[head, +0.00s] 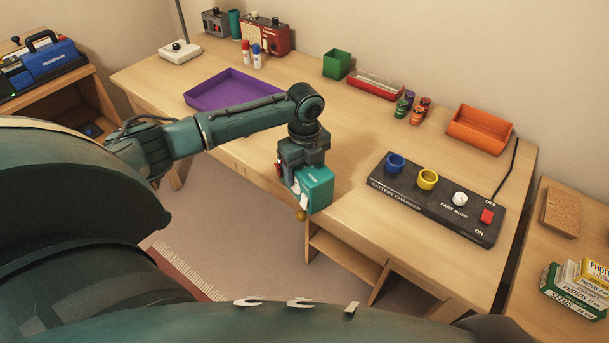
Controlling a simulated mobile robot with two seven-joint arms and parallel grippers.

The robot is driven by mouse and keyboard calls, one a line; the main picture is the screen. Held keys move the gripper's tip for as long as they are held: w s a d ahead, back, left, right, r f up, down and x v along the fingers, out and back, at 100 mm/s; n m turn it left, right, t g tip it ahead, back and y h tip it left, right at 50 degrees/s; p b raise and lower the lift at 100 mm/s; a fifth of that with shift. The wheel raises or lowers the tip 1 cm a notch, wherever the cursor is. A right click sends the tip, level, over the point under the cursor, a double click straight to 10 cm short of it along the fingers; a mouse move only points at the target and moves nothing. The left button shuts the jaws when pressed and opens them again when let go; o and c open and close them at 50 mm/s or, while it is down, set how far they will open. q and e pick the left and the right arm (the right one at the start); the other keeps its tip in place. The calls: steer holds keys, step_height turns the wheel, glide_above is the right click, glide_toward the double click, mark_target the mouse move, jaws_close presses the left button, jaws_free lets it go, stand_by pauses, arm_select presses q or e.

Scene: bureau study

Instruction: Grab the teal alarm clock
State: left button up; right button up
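The teal alarm clock (318,190) is a boxy teal body with a pale face on its left side and a small gold foot below. It is at the front edge of the desk, in the middle of the head view. My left gripper (296,178) points down at it from above and appears shut on it; the fingers are partly hidden by the clock. The clock seems to hang at the desk's front edge, with its lower part over the open space before the desk. My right gripper is not in view.
The desk (350,140) carries a purple tray (225,92), a black battery charger (440,205), an orange bin (480,130), a green box (337,64) and several small batteries. A side table at right holds a cork block (561,212) and boxes. The desk middle is clear.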

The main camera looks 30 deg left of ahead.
arm_select(q)
steer(key=c, duration=0.8)
steer(key=shift+r, duration=0.1)
